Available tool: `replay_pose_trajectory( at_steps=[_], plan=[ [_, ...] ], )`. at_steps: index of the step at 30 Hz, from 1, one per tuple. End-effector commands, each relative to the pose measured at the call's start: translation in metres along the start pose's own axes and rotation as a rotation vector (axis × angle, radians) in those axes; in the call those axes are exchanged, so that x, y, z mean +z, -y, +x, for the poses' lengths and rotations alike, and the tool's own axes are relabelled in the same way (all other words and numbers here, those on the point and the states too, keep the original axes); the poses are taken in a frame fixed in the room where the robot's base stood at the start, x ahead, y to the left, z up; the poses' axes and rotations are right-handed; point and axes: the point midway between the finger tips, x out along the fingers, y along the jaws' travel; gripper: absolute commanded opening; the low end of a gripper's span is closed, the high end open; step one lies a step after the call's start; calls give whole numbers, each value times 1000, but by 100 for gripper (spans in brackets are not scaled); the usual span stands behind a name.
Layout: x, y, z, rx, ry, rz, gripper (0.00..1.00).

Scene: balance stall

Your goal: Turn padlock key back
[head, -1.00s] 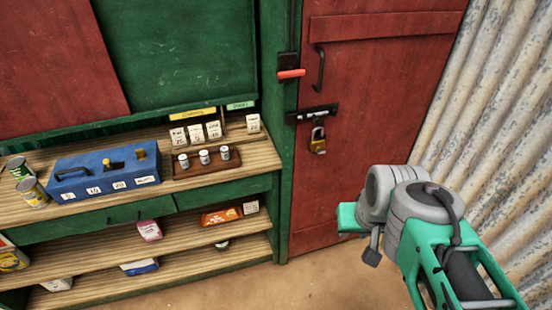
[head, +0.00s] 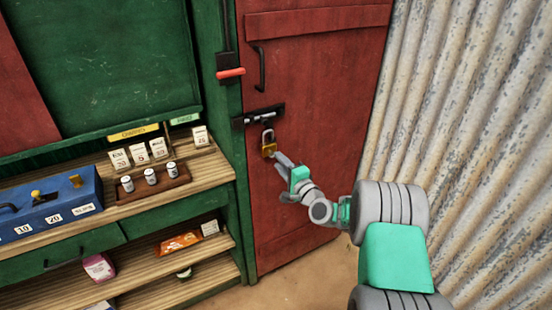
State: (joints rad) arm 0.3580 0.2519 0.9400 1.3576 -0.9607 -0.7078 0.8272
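The padlock (head: 268,149) hangs by its grey shackle from the black bolt (head: 262,116) on the red door. Its body is brass coloured. My gripper (head: 279,157) is at the lower right of the padlock, very close to it or touching it. The fingers are small here and I cannot tell whether they are open or shut. A key cannot be made out; it is either hidden at the gripper's tip or too small to see.
The red door (head: 318,75) has a dark handle (head: 262,69). A red-gripped lever (head: 230,72) is on the green post to its left. A wooden shelf with a blue box (head: 52,204) and weights (head: 150,177) stands left. Corrugated wall (head: 470,130) closes the right.

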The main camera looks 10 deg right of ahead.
Motion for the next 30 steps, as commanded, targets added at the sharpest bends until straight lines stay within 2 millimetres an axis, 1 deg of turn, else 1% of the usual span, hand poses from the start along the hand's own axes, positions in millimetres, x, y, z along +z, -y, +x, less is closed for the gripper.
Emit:
replay_pose_trajectory(
  at_steps=[1, 3, 6, 9, 14, 17, 26, 30],
  plan=[
    [2, 1, 10, 0, 3, -1, 31],
    [1, 1, 22, 1, 2, -2, 31],
    [1, 0, 32, 1, 1, -3, 31],
    [0, 0, 36, 1, 0, -3, 31],
    [0, 0, 35, 1, 0, -3, 31],
    [0, 0, 35, 1, 0, -4, 24],
    [0, 0, 35, 2, 0, -4, 0],
    [0, 0, 35, 2, 0, -4, 0]
  ],
)
